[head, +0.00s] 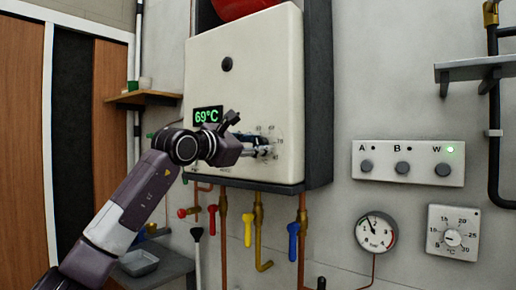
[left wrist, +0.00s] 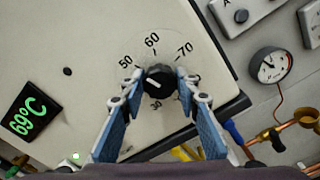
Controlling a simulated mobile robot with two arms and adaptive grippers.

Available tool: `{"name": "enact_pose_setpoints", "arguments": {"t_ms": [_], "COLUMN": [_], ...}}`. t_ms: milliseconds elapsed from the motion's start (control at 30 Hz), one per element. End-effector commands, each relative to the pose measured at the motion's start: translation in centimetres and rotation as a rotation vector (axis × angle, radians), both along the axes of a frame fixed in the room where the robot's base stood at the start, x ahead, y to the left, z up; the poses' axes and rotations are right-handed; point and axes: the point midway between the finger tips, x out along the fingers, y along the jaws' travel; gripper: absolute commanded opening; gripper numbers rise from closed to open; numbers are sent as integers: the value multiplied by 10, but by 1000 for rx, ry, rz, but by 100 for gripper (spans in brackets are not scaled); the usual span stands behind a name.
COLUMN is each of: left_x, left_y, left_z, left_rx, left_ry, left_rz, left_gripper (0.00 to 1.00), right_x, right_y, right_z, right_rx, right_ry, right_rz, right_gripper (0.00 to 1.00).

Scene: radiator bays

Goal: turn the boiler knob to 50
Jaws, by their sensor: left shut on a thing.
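The boiler (head: 235,70) is a white box on the wall, and its green display (head: 208,115) reads 69°C. The black boiler knob (left wrist: 160,77) sits on a dial at the boiler's lower right. Around it I read 50, 60, 70 and 30; other marks are hidden by the fingers. A pale pointer mark on the knob seems to face lower left, below the 50. My left gripper (left wrist: 156,84) is shut on the knob, one finger on each side. In the head view the left gripper (head: 264,150) reaches the dial from the left and hides most of the knob.
Pipes with red, blue and yellow valve handles (head: 248,230) hang below the boiler. To the right are a panel with knobs A, B and W (head: 408,163), a pressure gauge (head: 376,232) and a thermostat (head: 453,232). A small shelf (head: 475,70) juts out at upper right.

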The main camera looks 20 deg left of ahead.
Motion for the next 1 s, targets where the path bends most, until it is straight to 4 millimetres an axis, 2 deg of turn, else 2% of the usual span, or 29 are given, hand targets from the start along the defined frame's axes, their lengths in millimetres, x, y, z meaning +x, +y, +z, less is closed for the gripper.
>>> {"name": "enact_pose_setpoints", "arguments": {"t_ms": [300,867,900,1000], "left_x": [1,1,1,1], "left_y": [0,0,0,0], "left_z": [-3,-4,-4,-3], "left_rx": [-115,-137,-137,-138], "left_ry": [49,59,59,57], "left_rz": [0,0,0,0], "left_gripper": [5,5,34,45], "right_x": [0,0,0,0], "right_y": [0,1,1,1], "right_z": [-5,-5,-5,-5], "right_rx": [0,0,1,1], "right_ry": [0,0,0,0], "right_rz": [0,-1,-1,-1], "right_gripper": [44,44,44,44]}}
